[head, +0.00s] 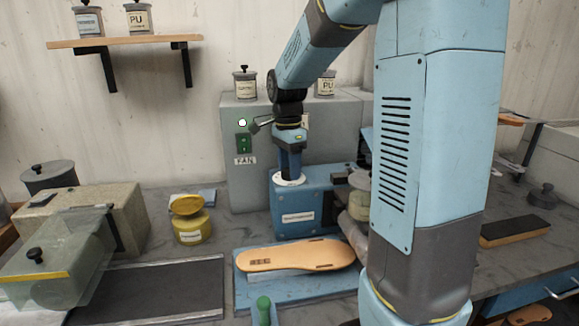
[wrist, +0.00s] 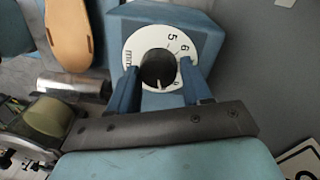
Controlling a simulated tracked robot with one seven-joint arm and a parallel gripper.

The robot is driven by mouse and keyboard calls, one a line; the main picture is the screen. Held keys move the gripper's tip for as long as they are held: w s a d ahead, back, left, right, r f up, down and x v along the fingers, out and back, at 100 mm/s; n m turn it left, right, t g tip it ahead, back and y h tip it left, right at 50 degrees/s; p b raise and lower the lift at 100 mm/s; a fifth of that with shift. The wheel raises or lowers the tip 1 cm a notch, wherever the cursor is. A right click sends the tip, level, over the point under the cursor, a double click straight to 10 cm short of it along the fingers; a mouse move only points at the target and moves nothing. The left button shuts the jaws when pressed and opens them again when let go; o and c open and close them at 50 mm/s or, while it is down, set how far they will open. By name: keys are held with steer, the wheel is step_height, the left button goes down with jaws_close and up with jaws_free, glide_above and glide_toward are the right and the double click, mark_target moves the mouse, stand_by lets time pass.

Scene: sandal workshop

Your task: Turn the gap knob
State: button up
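The gap knob (wrist: 157,66) is a black round knob on a white dial (wrist: 137,47) with black numbers; a 5 and a 6 are readable. A pale pointer mark shows on its lower edge. The dial (head: 281,181) sits on top of a blue machine (head: 318,202); the knob is hidden in the head view. My gripper (wrist: 160,72) is over the dial, one blue finger on each side of the knob. The fingers are spread, with narrow gaps seeming to show beside the knob; contact is not clear. In the head view my gripper (head: 289,168) points straight down.
A tan sole (head: 300,255) lies on a blue board in front of the machine. A yellow pot (head: 192,228) stands to the left. A grey cabinet (head: 240,180) with a green FAN switch (head: 243,144) rises behind. A clear-covered box (head: 60,262) is at far left.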

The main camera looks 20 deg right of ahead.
steer(key=c, duration=0.6)
steer(key=shift+c, duration=0.2)
steer(key=n, duration=0.4)
steer(key=shift+w+a+n, duration=0.1)
steer(key=shift+n, duration=0.2)
steer(key=n, duration=0.4)
steer(key=shift+n, duration=0.3)
steer(key=n, duration=0.4)
steer(key=shift+a+r+n+t+h, duration=0.1)
steer(key=shift+a+n+t+h, duration=0.05)
steer(key=shift+n+t+h, duration=0.2)
steer(key=shift+n, duration=1.85)
